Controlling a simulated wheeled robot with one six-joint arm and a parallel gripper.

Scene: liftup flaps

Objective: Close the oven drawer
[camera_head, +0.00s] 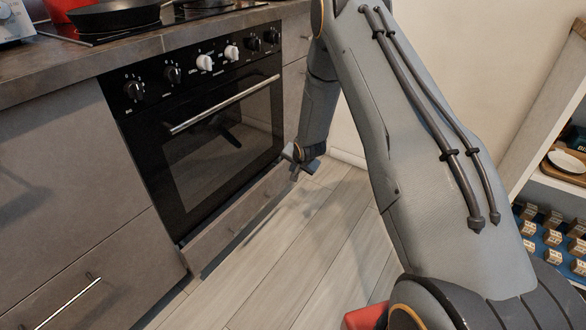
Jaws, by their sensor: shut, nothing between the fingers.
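The oven (215,130) is black with a glass door, a silver bar handle and a row of knobs; its door is shut. The oven drawer (228,222) is the low grey-brown front beneath it, just above the floor. My gripper (301,163) is shut and empty, low down by the drawer's right end. I cannot tell whether it touches the drawer. My arm hides part of the area right of the oven.
A cabinet drawer with a bar handle (68,302) is at lower left. A dark pan (115,14) sits on the cooktop above. A shelf with small boxes (550,235) and a plate (568,160) stands at right. The wooden floor (290,250) before the oven is clear.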

